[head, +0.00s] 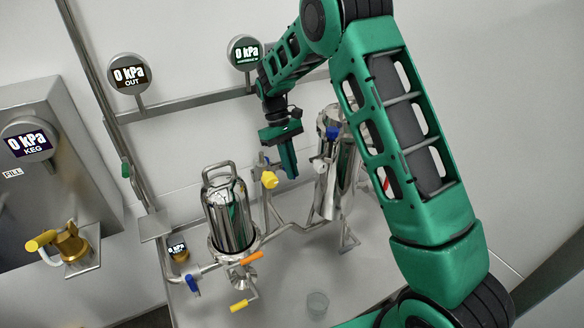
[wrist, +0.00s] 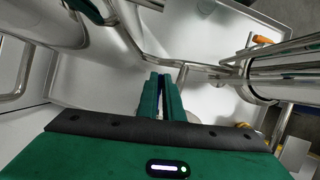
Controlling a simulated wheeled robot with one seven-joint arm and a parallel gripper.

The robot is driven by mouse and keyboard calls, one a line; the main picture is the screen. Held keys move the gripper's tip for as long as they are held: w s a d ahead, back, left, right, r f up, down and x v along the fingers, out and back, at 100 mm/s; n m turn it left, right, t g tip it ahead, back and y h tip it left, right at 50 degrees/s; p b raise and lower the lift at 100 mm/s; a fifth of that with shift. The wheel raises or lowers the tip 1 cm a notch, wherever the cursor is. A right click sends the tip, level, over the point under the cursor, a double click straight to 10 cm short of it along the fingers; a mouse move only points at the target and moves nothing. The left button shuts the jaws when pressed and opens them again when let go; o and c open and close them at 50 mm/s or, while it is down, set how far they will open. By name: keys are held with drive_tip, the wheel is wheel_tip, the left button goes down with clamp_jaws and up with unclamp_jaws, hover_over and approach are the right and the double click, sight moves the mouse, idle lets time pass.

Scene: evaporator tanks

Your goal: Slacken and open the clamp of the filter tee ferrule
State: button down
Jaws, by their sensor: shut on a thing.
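My gripper (head: 290,176) points down behind the steel canister, near an upright pipe with a yellow knob (head: 269,180). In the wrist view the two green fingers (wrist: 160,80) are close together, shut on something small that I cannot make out. A steel pipe (wrist: 185,67) passes just beyond the fingertips. The clamp and the filter tee ferrule cannot be picked out clearly in either view; the fingers cover what lies between them.
The handled steel canister (head: 228,210) stands left of my gripper; an orange handle (head: 251,258) sits below it. A second steel vessel (head: 335,165) is close on the right. A clear cup (head: 317,303) stands on the tray. Gauges hang on the wall, the OUT gauge (head: 129,75) reading 0 kPa.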

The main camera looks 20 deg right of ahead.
drive_tip(key=shift+a+r+m+y, duration=0.1)
drive_tip(key=shift+a+m+y, duration=0.2)
drive_tip(key=shift+m, duration=0.45)
drive_tip(key=shift+a+r+m+y, duration=0.1)
drive_tip(key=shift+a+m+y, duration=0.2)
drive_tip(key=shift+m, duration=0.45)
drive_tip(key=c, duration=1.9)
unclamp_jaws()
drive_tip(key=shift+f, duration=0.1)
drive_tip(key=s+a+r, duration=0.6)
drive_tip(key=a+r, duration=0.4)
drive_tip(key=r, duration=0.1)
drive_tip(key=shift+s, duration=0.2)
